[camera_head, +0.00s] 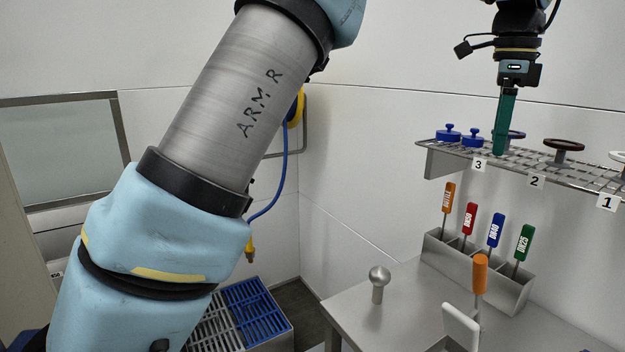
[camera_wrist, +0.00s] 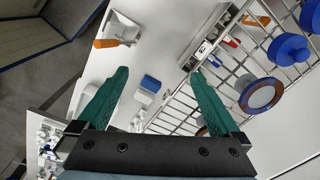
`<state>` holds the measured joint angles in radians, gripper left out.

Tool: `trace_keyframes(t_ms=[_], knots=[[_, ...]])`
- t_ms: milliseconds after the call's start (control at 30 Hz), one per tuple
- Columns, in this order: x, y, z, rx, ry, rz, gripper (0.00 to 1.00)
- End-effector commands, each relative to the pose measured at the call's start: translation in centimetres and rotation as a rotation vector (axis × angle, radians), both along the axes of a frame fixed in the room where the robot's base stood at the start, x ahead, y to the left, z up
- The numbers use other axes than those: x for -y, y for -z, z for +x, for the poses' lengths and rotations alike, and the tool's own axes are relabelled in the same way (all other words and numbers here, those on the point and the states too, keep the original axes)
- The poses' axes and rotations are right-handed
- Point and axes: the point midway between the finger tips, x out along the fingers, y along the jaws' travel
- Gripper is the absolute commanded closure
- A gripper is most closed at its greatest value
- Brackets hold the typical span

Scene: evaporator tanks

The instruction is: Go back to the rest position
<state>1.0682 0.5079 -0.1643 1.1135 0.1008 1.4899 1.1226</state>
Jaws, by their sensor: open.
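My gripper (camera_head: 498,150) points down at the wire rack on the right in the head view. Its green fingers show there edge-on, one hiding the other, with the tips close to the rack near label 3. I cannot tell if they touch it. In the wrist view my gripper (camera_wrist: 158,74) has its two green fingers wide apart with nothing held between them. My arm's large grey link crosses the left half of the head view.
The wire rack (camera_head: 590,177) carries blue knobs (camera_head: 447,133) and a dark brown knob (camera_head: 563,148). Below it, a steel holder (camera_head: 480,262) has several coloured-handled tools. A ball-topped post (camera_head: 378,284) and an orange-handled tool (camera_head: 480,272) stand on the steel table (camera_head: 405,315).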

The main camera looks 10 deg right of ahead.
Motion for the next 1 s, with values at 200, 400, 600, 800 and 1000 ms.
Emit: trace_keyframes(t_ms=[200, 400, 600, 800, 1000], knots=[[-10.2, 6.7, 9.7, 0.005, -0.486, -0.023, 0.00], [-22.3, 13.0, 14.6, 0.006, -0.968, -0.059, 0.00], [-35.4, 19.3, 14.7, 0.005, -1.471, -0.101, 0.00], [-46.1, 24.6, 10.4, 0.007, -1.937, -0.147, 0.00], [-50.7, 27.2, 6.6, 0.009, -2.196, -0.181, 0.00]])
